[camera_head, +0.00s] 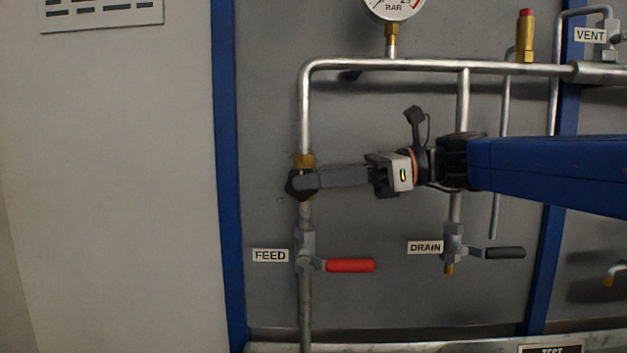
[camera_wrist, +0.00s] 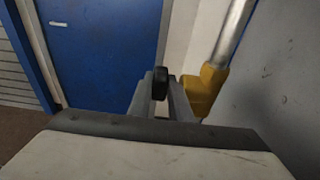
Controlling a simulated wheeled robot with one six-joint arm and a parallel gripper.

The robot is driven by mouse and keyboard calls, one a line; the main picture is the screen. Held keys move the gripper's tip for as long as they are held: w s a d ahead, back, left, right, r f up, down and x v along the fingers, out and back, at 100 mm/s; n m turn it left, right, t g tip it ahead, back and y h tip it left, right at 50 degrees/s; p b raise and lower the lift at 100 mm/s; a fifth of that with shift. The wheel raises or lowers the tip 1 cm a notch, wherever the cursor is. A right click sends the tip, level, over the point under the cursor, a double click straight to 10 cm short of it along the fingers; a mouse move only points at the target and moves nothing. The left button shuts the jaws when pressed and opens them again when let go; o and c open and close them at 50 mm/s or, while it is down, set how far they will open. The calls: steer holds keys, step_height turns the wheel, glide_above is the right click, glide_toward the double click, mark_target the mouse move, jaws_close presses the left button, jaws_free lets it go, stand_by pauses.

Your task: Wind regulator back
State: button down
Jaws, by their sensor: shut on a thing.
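The regulator has a brass body (camera_head: 304,160) on the feed pipe and a black knob (camera_head: 297,186) just below it in the head view. My gripper (camera_head: 316,179) reaches in from the right and is shut on the black knob. In the wrist view the dark knob (camera_wrist: 160,86) shows between the two grey fingers, and the brass body (camera_wrist: 206,90) is just to their right. The fingers hide part of the knob. Any marking or setting on the knob cannot be read.
The red feed valve handle (camera_head: 350,265) points right below my gripper. The drain valve's black handle (camera_head: 504,253) also points right. A pressure gauge (camera_head: 393,8) and a brass relief valve (camera_head: 525,38) stand above. A blue post (camera_head: 227,180) is left of the pipe.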

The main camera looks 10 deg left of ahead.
steer(key=c, duration=1.9)
jaws_free()
steer(key=v, duration=1.7)
steer(key=shift+d, duration=0.25)
steer(key=s+d+f+n+t+h, duration=0.2)
steer(key=s+d+f, duration=0.1)
steer(key=f, duration=0.4)
steer(key=s+d+f+n+t+h, duration=0.1)
steer(key=s+d+f+h, duration=0.15)
steer(key=f, duration=0.55)
steer(key=s+d+f+n+t+h, duration=0.2)
steer(key=s+d+f+h, duration=0.1)
steer(key=f, duration=0.4)
steer(key=s+d+f+n+t+h, duration=0.2)
steer(key=s+d+f+n+h, duration=0.2)
steer(key=d+f, duration=0.4)
steer(key=s+d+f+n+t+h, duration=0.1)
steer(key=s+d+f+n+h, duration=0.3)
steer(key=d+f, duration=0.5)
step_height(320, 180, down, 3)
steer(key=shift+s+d+r+n+t, duration=0.1)
steer(key=shift+s+d+n+t, duration=0.3)
steer(key=shift+n, duration=0.7)
